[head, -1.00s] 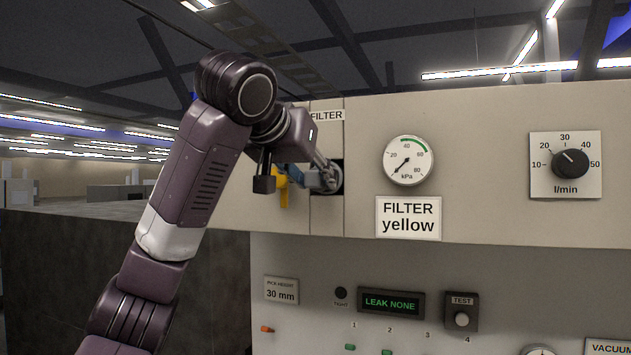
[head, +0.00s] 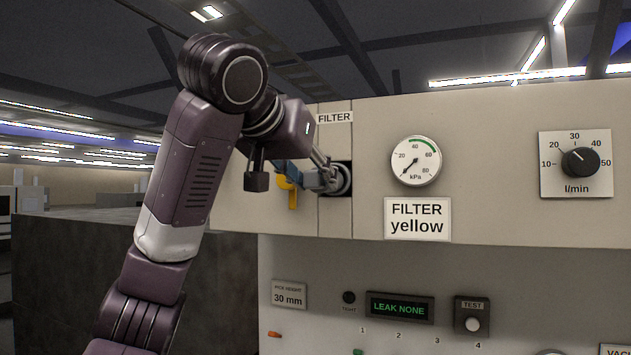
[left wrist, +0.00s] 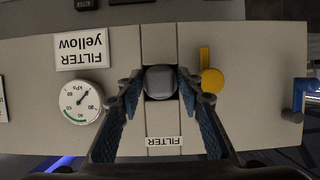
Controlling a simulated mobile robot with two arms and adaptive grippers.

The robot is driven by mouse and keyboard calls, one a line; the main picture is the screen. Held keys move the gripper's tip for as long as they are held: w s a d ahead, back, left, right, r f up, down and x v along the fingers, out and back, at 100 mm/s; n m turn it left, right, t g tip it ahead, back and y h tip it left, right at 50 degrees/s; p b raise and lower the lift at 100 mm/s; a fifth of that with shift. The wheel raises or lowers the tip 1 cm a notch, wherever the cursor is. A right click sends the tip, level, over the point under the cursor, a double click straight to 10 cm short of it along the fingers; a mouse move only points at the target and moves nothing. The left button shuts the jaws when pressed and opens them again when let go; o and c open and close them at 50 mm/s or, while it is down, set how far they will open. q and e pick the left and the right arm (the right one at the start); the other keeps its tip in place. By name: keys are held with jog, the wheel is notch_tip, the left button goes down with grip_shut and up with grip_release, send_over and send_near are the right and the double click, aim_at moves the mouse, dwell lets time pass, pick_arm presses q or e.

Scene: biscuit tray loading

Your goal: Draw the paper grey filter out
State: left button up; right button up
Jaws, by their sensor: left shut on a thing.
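The grey filter (head: 343,180) shows as a rounded grey end at the dark slot in the beige panel, under a "FILTER" label (head: 334,117). My right gripper is in neither view.
A yellow lever (left wrist: 211,80) stands beside the slot, close to my finger; it is partly hidden in the head view (head: 292,194). The panel bears a pressure gauge (head: 416,161), a "FILTER yellow" sign (head: 417,219) and a flow knob (head: 579,162). The display (head: 399,307) reads "LEAK NONE".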

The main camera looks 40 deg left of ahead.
pick_arm(q)
jog(key=shift+s+d+b, duration=0.25)
jog(key=shift+s+b, duration=0.2)
jog(key=shift+s, duration=0.75)
